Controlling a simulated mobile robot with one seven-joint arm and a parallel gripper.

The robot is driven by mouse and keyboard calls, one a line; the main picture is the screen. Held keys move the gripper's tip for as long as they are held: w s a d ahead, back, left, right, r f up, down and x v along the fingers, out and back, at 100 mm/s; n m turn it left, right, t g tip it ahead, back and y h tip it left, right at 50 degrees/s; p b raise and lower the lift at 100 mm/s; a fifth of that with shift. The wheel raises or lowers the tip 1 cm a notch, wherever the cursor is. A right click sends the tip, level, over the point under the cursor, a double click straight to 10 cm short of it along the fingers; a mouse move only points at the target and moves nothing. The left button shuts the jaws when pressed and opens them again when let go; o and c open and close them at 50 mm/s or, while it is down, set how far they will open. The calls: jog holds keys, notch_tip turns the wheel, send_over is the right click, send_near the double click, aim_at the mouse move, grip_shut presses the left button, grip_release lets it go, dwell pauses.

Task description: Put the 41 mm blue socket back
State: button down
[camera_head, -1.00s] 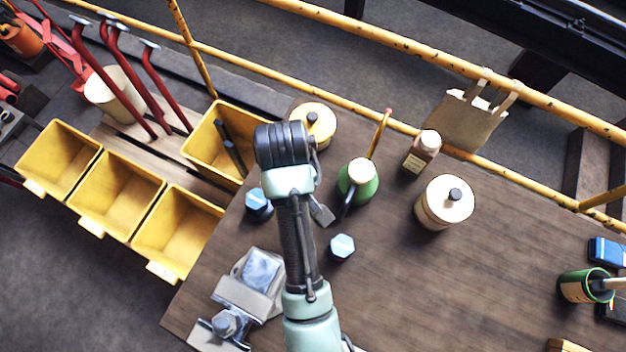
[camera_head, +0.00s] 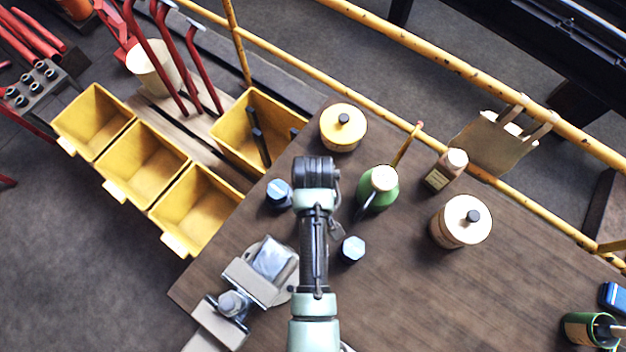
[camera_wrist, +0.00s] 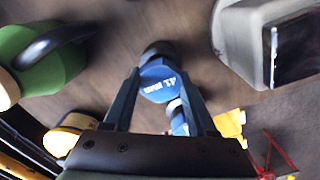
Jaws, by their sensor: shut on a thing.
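A second blue socket (camera_head: 279,195) stands left of my wrist, and also shows past the fingers in the wrist view (camera_wrist: 178,118).
A grey rack (camera_head: 36,88) with dark round posts or holes lies far left. Yellow bins (camera_head: 196,208) stand left of the bench (camera_head: 410,285). A yellow rail runs behind.

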jog(key=shift+f, duration=0.1)
jog(key=shift+c, duration=1)
grip_release()
